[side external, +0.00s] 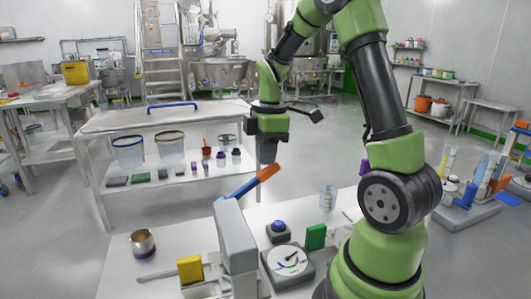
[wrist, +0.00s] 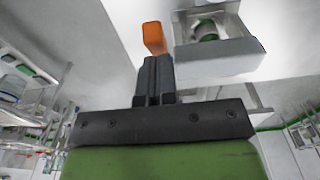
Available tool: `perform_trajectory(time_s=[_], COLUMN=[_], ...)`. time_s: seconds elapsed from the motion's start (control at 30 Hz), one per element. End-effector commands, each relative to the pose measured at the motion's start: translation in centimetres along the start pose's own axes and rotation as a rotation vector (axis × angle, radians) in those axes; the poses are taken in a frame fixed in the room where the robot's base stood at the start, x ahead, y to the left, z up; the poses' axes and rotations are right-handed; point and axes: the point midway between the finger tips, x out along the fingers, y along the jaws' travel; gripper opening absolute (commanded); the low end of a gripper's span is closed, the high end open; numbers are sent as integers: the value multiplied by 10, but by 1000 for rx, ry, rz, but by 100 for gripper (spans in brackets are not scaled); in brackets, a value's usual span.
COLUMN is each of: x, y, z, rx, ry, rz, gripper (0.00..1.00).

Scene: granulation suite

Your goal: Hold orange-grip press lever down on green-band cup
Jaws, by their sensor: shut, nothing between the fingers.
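The press (side external: 236,238) is a grey upright body on the white table, also in the wrist view (wrist: 222,66). Its blue lever (side external: 242,188) slopes up to the right and ends in an orange grip (side external: 269,172). My gripper (side external: 267,161) points down with shut, empty fingers just above the orange grip; I cannot tell whether they touch. In the wrist view the grip (wrist: 154,38) shows just beyond the fingertips (wrist: 153,60). A cup with green on it (wrist: 207,32) sits at the press in the wrist view; the side view does not show it clearly.
A yellow block (side external: 190,269), metal cup (side external: 143,245), blue button (side external: 279,227), round dial (side external: 288,260), green block (side external: 316,237) and clear bottle (side external: 327,198) stand around the press. A bench with tubs (side external: 170,146) is behind.

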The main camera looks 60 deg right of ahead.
Motion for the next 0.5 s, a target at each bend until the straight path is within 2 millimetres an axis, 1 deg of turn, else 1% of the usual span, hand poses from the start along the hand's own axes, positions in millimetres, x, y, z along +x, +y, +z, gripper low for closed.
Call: perform_trajectory(time_s=[0.27,0.4,0.5], x=[13,25,35], y=[0,-1,-1], z=[16,27,33], rx=[10,15,5], ry=[121,229,238], rz=[-5,-7,-6], gripper=[0,0,0])
